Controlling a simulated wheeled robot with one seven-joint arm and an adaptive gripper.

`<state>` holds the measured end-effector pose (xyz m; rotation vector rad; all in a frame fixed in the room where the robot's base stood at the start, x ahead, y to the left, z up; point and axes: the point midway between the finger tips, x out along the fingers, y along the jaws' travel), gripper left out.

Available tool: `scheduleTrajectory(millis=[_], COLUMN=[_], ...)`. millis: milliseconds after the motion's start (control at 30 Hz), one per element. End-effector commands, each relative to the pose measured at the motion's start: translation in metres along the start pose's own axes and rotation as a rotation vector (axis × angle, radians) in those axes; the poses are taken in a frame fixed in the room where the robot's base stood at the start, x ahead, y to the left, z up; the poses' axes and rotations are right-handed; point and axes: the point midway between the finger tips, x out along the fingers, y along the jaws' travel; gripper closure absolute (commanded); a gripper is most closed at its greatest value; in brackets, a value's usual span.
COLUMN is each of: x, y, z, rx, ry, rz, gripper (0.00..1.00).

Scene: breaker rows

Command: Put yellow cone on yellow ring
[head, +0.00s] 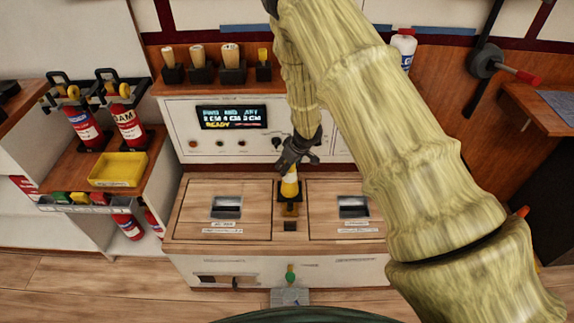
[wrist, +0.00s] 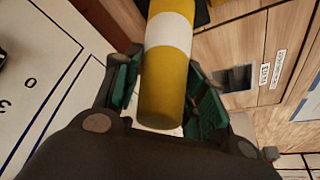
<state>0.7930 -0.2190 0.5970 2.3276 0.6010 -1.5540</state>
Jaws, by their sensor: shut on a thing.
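The yellow cone (head: 290,186) has a white band and is held upright or nearly so, narrow part up, under my gripper (head: 292,163). In the wrist view the cone (wrist: 165,100) lies between the dark green finger pads, and my gripper (wrist: 165,88) is shut on it. The cone's lower end is over a black square holder (head: 283,208) in the middle of the wooden counter. I cannot tell whether it touches the holder. I cannot make out a yellow ring clearly; it may be hidden by the cone.
A control panel with a lit display (head: 231,117) stands behind the counter (head: 250,183). Several black holders with tan handles (head: 198,58) sit on the shelf above. A yellow tray (head: 118,169) and fire extinguishers (head: 122,122) are at left. My arm covers much of the right.

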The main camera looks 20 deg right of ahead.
Motion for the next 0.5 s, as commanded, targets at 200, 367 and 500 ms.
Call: scheduleTrajectory(millis=[200,367,500], x=[0.0018,0.0017,0.0016], y=[-0.0002,-0.0002,-0.0003], z=[0.0009,0.0008,0.0008], rx=[0.000,0.000,0.000], ry=[0.000,0.000,0.000], rz=[0.000,0.000,0.000], gripper=[0.52,0.37,0.37])
